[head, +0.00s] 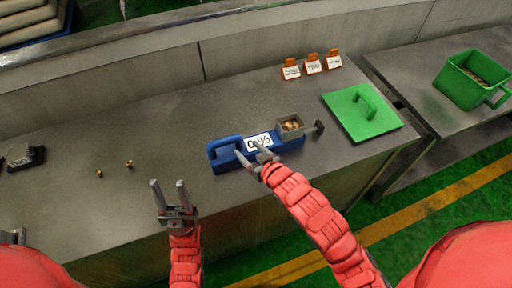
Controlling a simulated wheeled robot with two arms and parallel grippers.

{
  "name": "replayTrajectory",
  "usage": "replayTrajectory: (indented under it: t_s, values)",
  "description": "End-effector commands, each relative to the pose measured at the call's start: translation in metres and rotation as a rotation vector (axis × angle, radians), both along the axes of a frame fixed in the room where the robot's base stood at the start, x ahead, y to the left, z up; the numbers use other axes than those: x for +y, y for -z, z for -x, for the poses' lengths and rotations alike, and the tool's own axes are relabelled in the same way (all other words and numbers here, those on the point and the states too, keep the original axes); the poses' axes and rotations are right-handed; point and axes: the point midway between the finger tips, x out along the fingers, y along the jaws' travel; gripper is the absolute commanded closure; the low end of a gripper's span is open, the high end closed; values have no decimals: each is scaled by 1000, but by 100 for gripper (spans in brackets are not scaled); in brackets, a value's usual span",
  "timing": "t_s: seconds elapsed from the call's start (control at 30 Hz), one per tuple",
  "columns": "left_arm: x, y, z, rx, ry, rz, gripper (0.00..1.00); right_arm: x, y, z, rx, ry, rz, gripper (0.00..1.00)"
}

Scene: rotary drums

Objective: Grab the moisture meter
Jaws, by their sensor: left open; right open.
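The moisture meter (291,145) is a blue device with a handle at its left end. It has a white display reading what looks like "0 %" and a small grey cup holding brown pieces at its right end. It lies on the grey metal counter. My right gripper (250,155) is open over the meter's front middle, its fingers overlapping the display in view; I cannot tell whether they touch it. My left gripper (168,194) is open and empty, over the counter's front edge to the left of the meter.
A green lid with handle (362,113) lies right of the meter. Three orange-and-white tags (312,65) stand behind. Two small brass pieces (129,163) and a dark device (22,157) are on the left. A green bin (474,80) stands on the right table.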

Motion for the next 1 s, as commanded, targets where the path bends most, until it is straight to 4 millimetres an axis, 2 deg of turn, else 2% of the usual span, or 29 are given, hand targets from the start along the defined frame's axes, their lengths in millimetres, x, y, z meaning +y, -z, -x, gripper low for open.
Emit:
replayTrajectory:
  t_s: [0.2,0.4,0.53,0.9,1.0]
  values:
    - [0,-7,0,0,0,0,50,7,3,-8,4,0,0,33]
    - [0,-23,0,0,0,0,50,23,7,-27,2,-2,0,33]
    - [0,-26,0,0,0,0,50,27,14,-38,0,0,0,33]
    - [0,-27,0,0,0,0,50,31,19,-44,-1,0,0,33]
    - [0,-27,0,0,0,0,50,31,19,-44,-1,0,0,49]
